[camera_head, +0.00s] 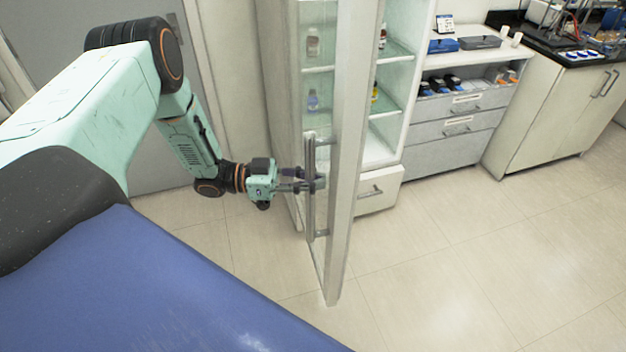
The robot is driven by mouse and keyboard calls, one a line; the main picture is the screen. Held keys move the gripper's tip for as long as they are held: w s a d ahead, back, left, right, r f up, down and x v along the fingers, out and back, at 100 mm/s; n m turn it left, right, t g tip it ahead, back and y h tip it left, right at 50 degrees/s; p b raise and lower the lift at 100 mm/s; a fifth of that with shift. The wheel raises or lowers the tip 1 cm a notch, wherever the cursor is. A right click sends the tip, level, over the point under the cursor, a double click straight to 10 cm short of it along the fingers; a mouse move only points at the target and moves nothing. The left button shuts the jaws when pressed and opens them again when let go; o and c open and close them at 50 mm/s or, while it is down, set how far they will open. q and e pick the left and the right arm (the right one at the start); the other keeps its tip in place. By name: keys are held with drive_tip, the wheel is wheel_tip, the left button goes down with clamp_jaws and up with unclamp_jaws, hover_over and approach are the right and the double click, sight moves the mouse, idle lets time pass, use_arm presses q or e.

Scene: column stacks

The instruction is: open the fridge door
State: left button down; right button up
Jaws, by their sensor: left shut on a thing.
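The fridge door (348,150) is a tall glass door in a pale frame. It stands open, swung out toward me from a white cabinet with glass-like shelves (388,103). A vertical metal bar handle (310,215) is fixed to the door. My left gripper (308,181) reaches in from the left and is shut on the handle at about its middle. The fingertips are partly hidden by the bar and the door frame. Small bottles (312,100) show on the shelves, some of them through the glass. My right gripper is out of view.
A grey drawer unit (455,128) and a beige cupboard with a black worktop (550,115) stand right of the fridge. A drawer (376,190) is below the shelves. The tiled floor (470,270) at front right is clear.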

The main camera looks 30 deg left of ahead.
use_arm(q)
drive_tip(key=shift+w+a+r, duration=0.1)
idle(0.4)
drive_tip(key=c, duration=1.2)
unclamp_jaws()
drive_tip(key=shift+w+f, duration=0.1)
drive_tip(key=shift+f, duration=0.1)
drive_tip(key=shift+r, duration=0.1)
drive_tip(key=v, duration=1.2)
